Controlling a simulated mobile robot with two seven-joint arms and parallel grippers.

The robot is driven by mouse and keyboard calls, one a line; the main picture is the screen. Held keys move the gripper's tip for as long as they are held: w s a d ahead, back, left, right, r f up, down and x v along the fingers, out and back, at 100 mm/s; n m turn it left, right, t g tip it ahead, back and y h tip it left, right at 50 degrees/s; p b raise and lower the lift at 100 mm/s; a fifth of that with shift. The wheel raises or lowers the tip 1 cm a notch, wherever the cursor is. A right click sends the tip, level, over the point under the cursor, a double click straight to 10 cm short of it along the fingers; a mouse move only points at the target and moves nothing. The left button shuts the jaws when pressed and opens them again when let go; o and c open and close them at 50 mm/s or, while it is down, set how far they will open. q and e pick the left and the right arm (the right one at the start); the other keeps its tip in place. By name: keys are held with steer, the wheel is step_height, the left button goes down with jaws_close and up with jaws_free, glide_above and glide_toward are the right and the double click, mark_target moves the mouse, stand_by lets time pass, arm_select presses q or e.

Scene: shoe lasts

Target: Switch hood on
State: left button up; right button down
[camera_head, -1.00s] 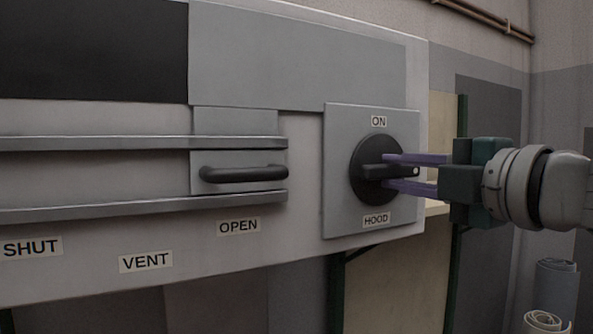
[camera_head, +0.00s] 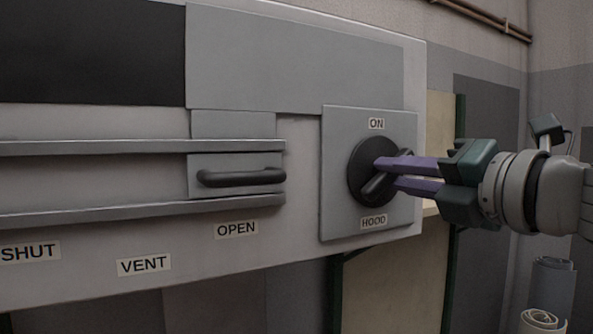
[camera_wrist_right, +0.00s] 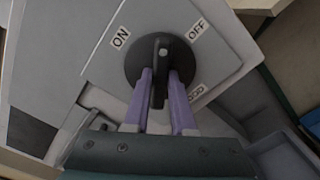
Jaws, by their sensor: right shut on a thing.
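The hood switch is a round black knob (camera_head: 361,160) with a raised bar handle (camera_head: 377,187) on a grey plate (camera_head: 340,215). An ON label (camera_head: 376,124) is above it and a HOOD label (camera_head: 374,222) below. My right gripper (camera_head: 386,172) comes from the right, its purple fingers shut on the bar. The bar is tilted in the head view. In the right wrist view, the bar's marked end (camera_wrist_right: 162,50) points between the ON label (camera_wrist_right: 121,38) and the OFF label (camera_wrist_right: 197,28), with a finger on each side. The OFF label is hidden in the head view. My left gripper is not in view.
Left of the plate, a sliding panel with a black handle (camera_head: 241,178) sits between two rails (camera_head: 90,147). Labels SHUT (camera_head: 30,251), VENT (camera_head: 144,265) and OPEN (camera_head: 236,230) lie below. Rolled sheets (camera_head: 545,320) stand at the lower right.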

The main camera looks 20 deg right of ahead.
steer(key=n+p, duration=0.2)
steer(key=n, duration=0.8)
steer(key=shift+n, duration=0.6)
steer(key=c, duration=0.7)
jaws_free()
steer(key=shift+c, duration=0.2)
